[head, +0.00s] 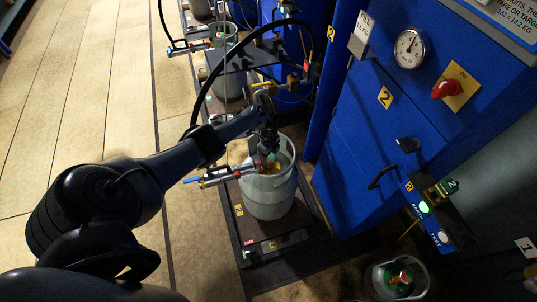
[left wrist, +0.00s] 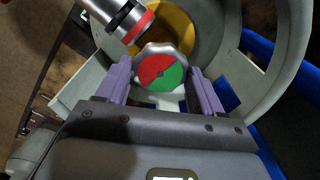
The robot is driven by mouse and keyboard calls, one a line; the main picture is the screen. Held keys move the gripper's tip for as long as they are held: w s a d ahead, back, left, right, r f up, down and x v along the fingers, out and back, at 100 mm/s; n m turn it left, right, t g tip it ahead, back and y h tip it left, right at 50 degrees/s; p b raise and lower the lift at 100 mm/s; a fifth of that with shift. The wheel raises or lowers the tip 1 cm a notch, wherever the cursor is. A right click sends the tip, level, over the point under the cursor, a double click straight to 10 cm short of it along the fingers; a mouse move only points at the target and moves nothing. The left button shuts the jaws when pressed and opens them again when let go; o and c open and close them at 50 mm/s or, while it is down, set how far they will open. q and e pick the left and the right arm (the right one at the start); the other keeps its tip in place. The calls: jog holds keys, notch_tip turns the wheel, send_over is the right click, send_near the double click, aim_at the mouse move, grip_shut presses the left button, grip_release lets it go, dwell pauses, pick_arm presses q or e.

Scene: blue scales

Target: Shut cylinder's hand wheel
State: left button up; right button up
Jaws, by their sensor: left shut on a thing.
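The grey gas cylinder (head: 268,196) stands upright on the scale platform in the head view. Its hand wheel (left wrist: 162,72), a silver knob with a red and green face, sits inside the open collar (left wrist: 240,62). My left gripper (head: 268,152) reaches down over the top of the cylinder from the left. In the left wrist view its two purple fingers (left wrist: 160,80) are on either side of the hand wheel, shut on it. In the head view the wheel is small and partly hidden by the gripper. My right gripper is in neither view.
A silver filling connector (left wrist: 122,18) with a red ring is beside the wheel; its blue-handled hose fitting (head: 212,176) sticks out left. A blue scale cabinet (head: 365,125) stands close on the right. Another cylinder (head: 398,280) is at the bottom right. Open floor (head: 95,90) lies left.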

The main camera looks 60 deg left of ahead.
pick_arm(q)
jog(key=o, duration=1)
jog(key=shift+o, duration=0.2)
jog(key=shift+r, duration=0.1)
notch_tip(320, 180, up, 11)
jog(key=p, duration=0.6)
jog(key=shift+f, duration=0.2)
jog(key=shift+d, duration=0.15)
